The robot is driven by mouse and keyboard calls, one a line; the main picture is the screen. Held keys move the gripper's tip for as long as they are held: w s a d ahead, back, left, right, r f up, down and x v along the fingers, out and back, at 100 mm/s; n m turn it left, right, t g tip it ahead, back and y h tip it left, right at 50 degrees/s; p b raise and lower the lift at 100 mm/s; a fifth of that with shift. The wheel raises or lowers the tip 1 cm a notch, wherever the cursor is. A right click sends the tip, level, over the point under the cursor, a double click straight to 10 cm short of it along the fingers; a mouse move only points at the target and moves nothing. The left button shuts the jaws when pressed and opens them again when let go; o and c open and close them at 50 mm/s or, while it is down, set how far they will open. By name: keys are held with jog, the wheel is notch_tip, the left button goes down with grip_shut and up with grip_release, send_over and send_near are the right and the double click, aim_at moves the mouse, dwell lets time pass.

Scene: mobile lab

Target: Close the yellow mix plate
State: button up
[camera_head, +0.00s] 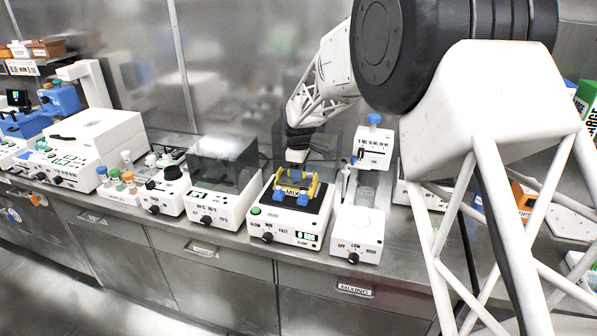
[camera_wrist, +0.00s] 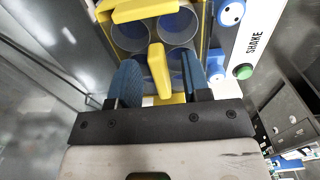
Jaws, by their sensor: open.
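The yellow mix plate (camera_head: 313,188) sits on top of a white mixing device (camera_head: 285,229) labelled MIX, with blue parts around its yellow frame. In the wrist view, the yellow plate (camera_wrist: 150,11) has large round holes and a yellow bar across its top. My gripper (camera_wrist: 157,72) is open, with its blue fingers on either side of a yellow upright piece. A gap shows beside at least the right finger; I cannot tell whether the left one touches. In the head view, my gripper is directly above the plate, with its fingertips hard to make out.
A dark-lidded device (camera_head: 222,160) stands close on the left, and a white device with a tall head (camera_head: 374,147) stands close on the right. A green button (camera_wrist: 243,72) and blue round knobs (camera_wrist: 230,12) lie near the plate. The metal wall is behind.

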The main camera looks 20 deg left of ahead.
jog(key=shift+r, duration=3.9)
jog(key=shift+d+r, duration=0.15)
jog(key=shift+d, duration=0.05)
jog(key=s+d+r+m, duration=0.35)
jog(key=s+d, duration=0.25)
jog(key=d, duration=0.3)
jog(key=s+d+r+m+t, duration=0.1)
jog(key=s+d+r+m, duration=0.1)
jog(key=s+d+r, duration=0.5)
jog(key=s+d+r+m, duration=0.1)
jog(key=s+d+m, duration=0.3)
jog(key=d, duration=0.7)
jog(key=s+d+f+m, duration=0.1)
jog(key=s+d+m, duration=0.2)
jog(key=s, duration=0.7)
jog(key=s+d+f+m+t, duration=0.1)
jog(key=s+d+f+m, duration=0.1)
jog(key=s+d, duration=0.6)
jog(key=s+d+f+m, duration=0.1)
jog(key=s+d+m, duration=0.2)
jog(key=s, duration=0.9)
jog(key=shift+d+f+m+t, duration=0.3)
jog(key=shift+d+m, duration=0.05)
jog(key=shift+d, duration=0.8)
